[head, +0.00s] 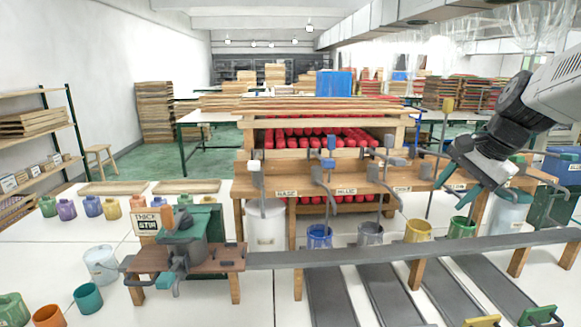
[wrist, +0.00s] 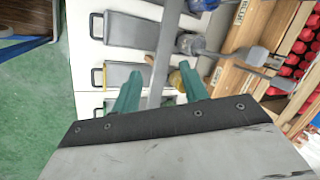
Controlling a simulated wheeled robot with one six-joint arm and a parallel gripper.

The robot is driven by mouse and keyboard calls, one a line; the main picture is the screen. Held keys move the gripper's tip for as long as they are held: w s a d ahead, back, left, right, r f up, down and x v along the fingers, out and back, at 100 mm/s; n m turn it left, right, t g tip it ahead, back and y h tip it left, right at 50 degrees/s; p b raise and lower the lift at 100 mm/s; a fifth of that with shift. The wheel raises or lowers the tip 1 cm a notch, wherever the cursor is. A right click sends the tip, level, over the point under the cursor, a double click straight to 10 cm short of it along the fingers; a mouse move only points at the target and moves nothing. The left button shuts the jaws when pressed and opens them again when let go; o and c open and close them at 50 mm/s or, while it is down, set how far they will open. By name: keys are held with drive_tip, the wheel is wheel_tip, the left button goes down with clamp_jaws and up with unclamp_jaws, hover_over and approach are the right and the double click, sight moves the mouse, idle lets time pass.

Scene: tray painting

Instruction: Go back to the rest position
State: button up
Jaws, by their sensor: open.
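My gripper (head: 464,188) is at the right in the head view, its teal fingers pointing down and left. It is open, with nothing seen between the fingers. It hangs near the right part of a wooden rack (head: 335,185) with levers and labels, above a green cup (head: 461,228). I cannot tell whether it touches the rack. No marker of a rest position shows.
Blue (head: 320,237), grey (head: 370,234), yellow (head: 418,230) and green cups stand along the rack, behind a long grey rail (head: 340,256). A stirring station (head: 187,250) stands at the left. Several small coloured pots line the left table. Dark trays (head: 385,290) lie in front.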

drive_tip(key=s+a+f+n+g+h, duration=0.1)
drive_tip(key=s+n, duration=0.3)
drive_tip(key=s, duration=0.5)
drive_tip(key=s+a+f+n+g+h, duration=0.1)
drive_tip(key=s+a+f+n, duration=0.2)
drive_tip(key=s, duration=0.6)
drive_tip(key=s+a+f+n, duration=0.2)
drive_tip(key=s+f+n, duration=0.1)
drive_tip(key=s, duration=0.6)
drive_tip(key=shift+a+n+g+h, duration=0.4)
drive_tip(key=shift+n, duration=0.5)
